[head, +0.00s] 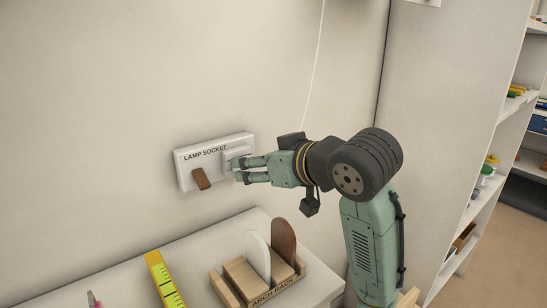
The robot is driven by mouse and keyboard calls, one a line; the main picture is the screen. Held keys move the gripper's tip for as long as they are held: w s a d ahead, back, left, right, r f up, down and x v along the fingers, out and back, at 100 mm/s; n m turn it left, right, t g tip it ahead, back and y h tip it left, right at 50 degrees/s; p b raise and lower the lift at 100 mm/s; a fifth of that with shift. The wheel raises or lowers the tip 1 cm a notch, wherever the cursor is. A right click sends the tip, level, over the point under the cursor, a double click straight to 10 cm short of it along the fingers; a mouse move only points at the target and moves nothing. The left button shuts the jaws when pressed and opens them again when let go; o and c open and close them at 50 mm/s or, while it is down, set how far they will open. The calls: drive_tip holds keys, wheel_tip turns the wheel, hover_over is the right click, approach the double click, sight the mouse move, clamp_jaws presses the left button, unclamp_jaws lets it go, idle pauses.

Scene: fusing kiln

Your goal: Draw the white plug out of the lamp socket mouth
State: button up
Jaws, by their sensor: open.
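The lamp socket (185,171) is a white box on the wall, labelled LAMP SOCKET, with a brown rocker (201,179) at its lower left. The white plug (233,157) appears as a pale block at the right part of the socket face, partly hidden by my fingers. My gripper (239,170) is open and reaches in from the right, its two fingertips at the plug. I cannot tell whether the fingers touch it or are on both sides of it.
A white cord (317,60) runs down the wall behind my arm. Below, a white counter (215,243) holds a wooden arch rack (276,294) with a white and a brown arch, and a yellow ruler (164,279). Shelves (480,208) stand at the right.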

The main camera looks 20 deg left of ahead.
drive_tip(key=x, duration=0.4)
drive_tip(key=shift+w+a+f+p, duration=0.1)
drive_tip(key=shift+w+a+p, duration=0.15)
drive_tip(key=shift+p, duration=0.1)
drive_tip(key=shift+c, duration=0.6)
drive_tip(key=c, duration=1.1)
drive_tip(key=shift+s+d, duration=0.45)
drive_tip(key=shift+d, duration=0.1)
idle(0.5)
drive_tip(key=shift+s+d+p, duration=0.3)
drive_tip(key=shift+s+d, duration=0.5)
drive_tip(key=shift+d, duration=0.25)
